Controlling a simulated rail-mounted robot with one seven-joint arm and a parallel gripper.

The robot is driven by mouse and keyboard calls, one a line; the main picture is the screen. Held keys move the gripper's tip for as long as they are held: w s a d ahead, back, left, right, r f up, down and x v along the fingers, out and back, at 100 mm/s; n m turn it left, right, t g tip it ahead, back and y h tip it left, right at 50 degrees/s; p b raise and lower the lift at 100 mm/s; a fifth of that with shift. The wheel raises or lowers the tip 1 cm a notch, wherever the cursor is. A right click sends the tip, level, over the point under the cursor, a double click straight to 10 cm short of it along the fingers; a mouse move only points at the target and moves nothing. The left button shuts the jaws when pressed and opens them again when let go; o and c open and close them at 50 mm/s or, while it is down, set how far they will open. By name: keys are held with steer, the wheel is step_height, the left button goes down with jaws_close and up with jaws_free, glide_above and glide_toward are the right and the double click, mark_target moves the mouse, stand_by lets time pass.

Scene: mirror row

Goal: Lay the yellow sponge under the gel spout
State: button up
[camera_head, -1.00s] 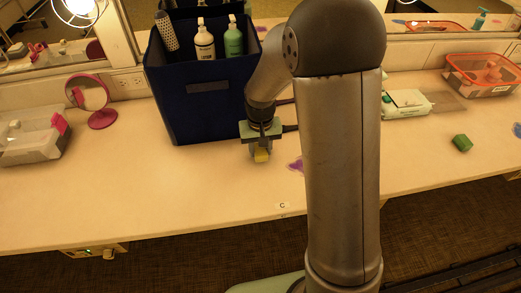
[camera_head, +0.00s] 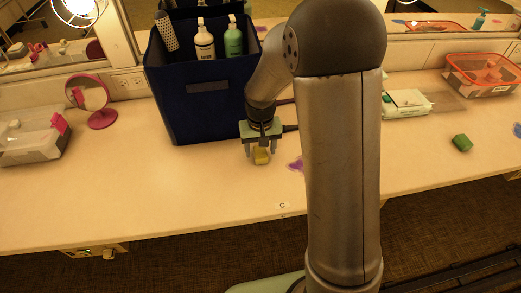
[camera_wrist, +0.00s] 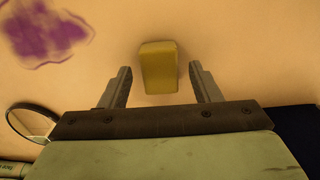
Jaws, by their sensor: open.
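The yellow sponge (camera_head: 261,157) lies on the pale counter in front of the dark blue bin, and it also shows in the wrist view (camera_wrist: 158,66). My gripper (camera_head: 261,152) is open just above it, and in the wrist view its two fingers (camera_wrist: 162,75) stand on either side of the sponge with gaps. A green bottle (camera_head: 233,41) and a white bottle (camera_head: 205,45), both with pump tops, stand in the bin. A teal pump bottle (camera_head: 480,19) shows at the far upper right. I cannot tell which spout is the gel spout.
The blue bin (camera_head: 207,100) stands close behind my gripper. A purple smear (camera_head: 296,165) is right of the sponge. A pink round mirror (camera_head: 91,101) and clear box (camera_head: 32,137) are left. A green block (camera_head: 462,143) and orange-rimmed box (camera_head: 485,76) are right. The front-left counter is clear.

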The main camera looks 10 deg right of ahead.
mark_target(261, 152)
step_height(261, 152, up, 11)
steer(key=s+d+r, duration=0.2)
steer(key=s, duration=0.9)
steer(key=shift+s, duration=0.4)
steer(key=o, duration=0.4)
steer(key=s, duration=0.3)
steer(key=s+f, duration=0.1)
steer(key=s, duration=0.3)
steer(key=s+d, duration=0.1)
steer(key=s, duration=0.2)
steer(key=shift+s+f, duration=0.3)
steer(key=shift+f, duration=0.05)
